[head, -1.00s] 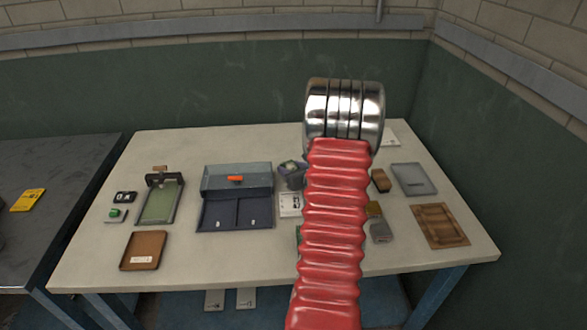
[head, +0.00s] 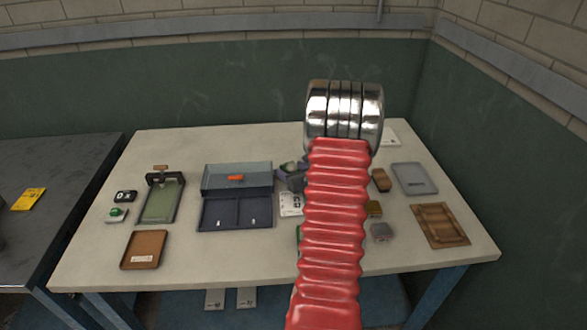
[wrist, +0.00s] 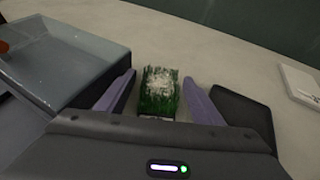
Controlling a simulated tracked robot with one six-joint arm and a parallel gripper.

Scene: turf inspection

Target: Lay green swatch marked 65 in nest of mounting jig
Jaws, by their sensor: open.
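A green tufted swatch (wrist: 159,92) with whitish flecks on top is in the wrist view, between the two purple fingers of my gripper (wrist: 159,88). The fingers are open, with a gap on each side of the swatch. No number on it can be read. In the head view my red-sleeved arm hides most of the gripper; a small part (head: 290,170) shows left of the sleeve. A fixture with a green bed and black bridge, apparently the mounting jig (head: 160,203), stands at the table's left; its bed looks empty.
An open dark case (head: 236,212) with a greyish lid stands left of my arm; its lid (wrist: 65,50) is close to the left finger in the wrist view. A brown tray (head: 144,250), a wooden frame (head: 440,225) and a grey tray (head: 413,179) lie around.

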